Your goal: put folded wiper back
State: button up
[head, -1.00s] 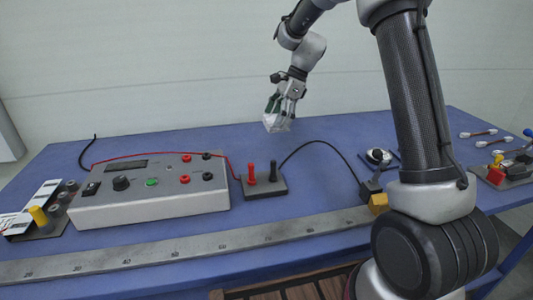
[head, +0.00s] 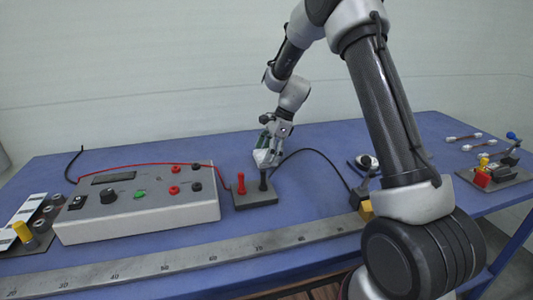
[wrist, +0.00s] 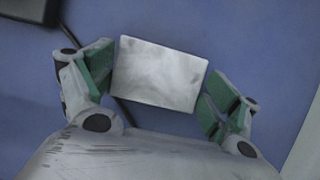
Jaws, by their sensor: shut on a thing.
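The folded wiper is a small white, slightly smudged rectangular pad. It shows clearly in the wrist view (wrist: 160,74) and as a pale patch in the head view (head: 262,158). My gripper (head: 267,149) is shut on it; in the wrist view the green finger pads of my gripper (wrist: 157,82) are at its left and right edges. In the head view the wiper is just behind the block with red and black posts (head: 256,198), partly overlapping the black post's top. I cannot tell how high it is above the blue table.
A grey meter box (head: 140,208) stands left of the post block, joined by a red lead. A black cable (head: 320,156) runs right from the block. A steel ruler (head: 200,258) lies along the front. Blue table (head: 335,137) is clear behind the cable.

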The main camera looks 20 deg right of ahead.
jog(key=o, duration=0.8)
jog(key=shift+f, duration=0.1)
jog(key=shift+c, duration=0.2)
jog(key=v, duration=1.3)
jog(key=s+d+r+n+t+h, duration=0.1)
jog(key=s+d+r+n, duration=0.1)
jog(key=s+r+n, duration=0.5)
jog(key=s+d+n+t+h, duration=0.1)
jog(key=s+d+n, duration=0.1)
jog(key=s, duration=0.7)
jog(key=s+d+r+n+t+h, duration=0.1)
jog(key=s+n, duration=0.4)
jog(key=s, duration=0.5)
jog(key=s+d+r+n+t+h, duration=0.1)
jog(key=s+d+n, duration=0.3)
jog(key=s, duration=0.6)
jog(key=shift+h, duration=0.4)
